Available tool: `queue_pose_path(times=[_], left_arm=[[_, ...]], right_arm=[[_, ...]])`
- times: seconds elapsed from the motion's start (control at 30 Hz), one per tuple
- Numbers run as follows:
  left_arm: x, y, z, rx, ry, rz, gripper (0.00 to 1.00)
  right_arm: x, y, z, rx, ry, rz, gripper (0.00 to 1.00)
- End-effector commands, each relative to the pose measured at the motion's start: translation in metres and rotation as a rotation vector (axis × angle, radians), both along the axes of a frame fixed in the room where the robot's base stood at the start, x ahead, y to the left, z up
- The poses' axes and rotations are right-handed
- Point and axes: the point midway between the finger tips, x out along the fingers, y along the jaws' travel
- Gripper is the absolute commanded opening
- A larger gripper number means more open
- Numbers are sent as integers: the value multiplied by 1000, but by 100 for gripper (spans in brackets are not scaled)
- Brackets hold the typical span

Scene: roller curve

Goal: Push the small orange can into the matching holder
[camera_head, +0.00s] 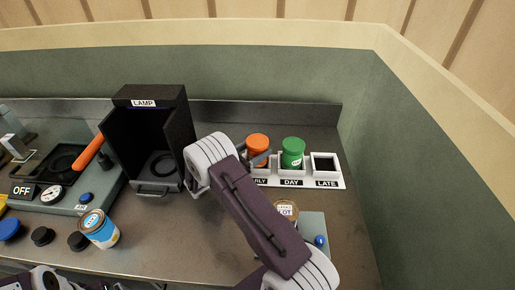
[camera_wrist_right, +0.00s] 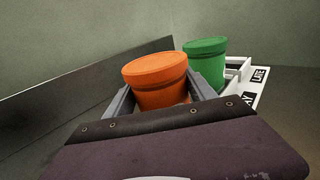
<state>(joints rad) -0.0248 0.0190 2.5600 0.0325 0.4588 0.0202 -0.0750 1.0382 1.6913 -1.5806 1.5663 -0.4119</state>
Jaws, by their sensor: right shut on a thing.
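The small orange can (camera_head: 257,143) is upright at the left compartment of the white holder rack (camera_head: 335,184). That compartment's label is partly covered by my arm and reads "RLY". My right gripper (camera_wrist_right: 165,100) is shut on the orange can, with a finger on each side in the wrist view. The can's base is hidden, so I cannot tell whether it rests in the compartment. A green can (camera_head: 293,152) stands in the middle compartment, labelled DAY; it also shows in the wrist view (camera_wrist_right: 206,62). The LATE compartment (camera_head: 325,163) is empty. My left gripper does not show.
A black open box labelled LAMP (camera_head: 149,98) stands left of my right arm. A blue can (camera_head: 99,230) and dark knobs are at the front left. Another can (camera_head: 286,209) and a blue button (camera_head: 320,240) are partly behind my arm. A wall bounds the right.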

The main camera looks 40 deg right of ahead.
Motion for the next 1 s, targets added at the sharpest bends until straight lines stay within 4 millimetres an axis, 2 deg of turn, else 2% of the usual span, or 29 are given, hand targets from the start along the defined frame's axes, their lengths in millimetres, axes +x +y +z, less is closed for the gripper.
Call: queue_pose_path(times=[0.83, 0.87, 0.9, 0.93, 1.0], left_arm=[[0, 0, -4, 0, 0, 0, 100], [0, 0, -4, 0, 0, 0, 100], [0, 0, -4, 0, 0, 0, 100], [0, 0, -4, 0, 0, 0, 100], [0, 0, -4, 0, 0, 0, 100]], right_arm=[[0, 0, -4, -2, -1, 0, 18], [0, 0, -4, -2, -1, 0, 72], [0, 0, -4, -2, -1, 0, 83], [0, 0, -4, -2, -1, 0, 89], [0, 0, -4, -2, -1, 0, 89]])
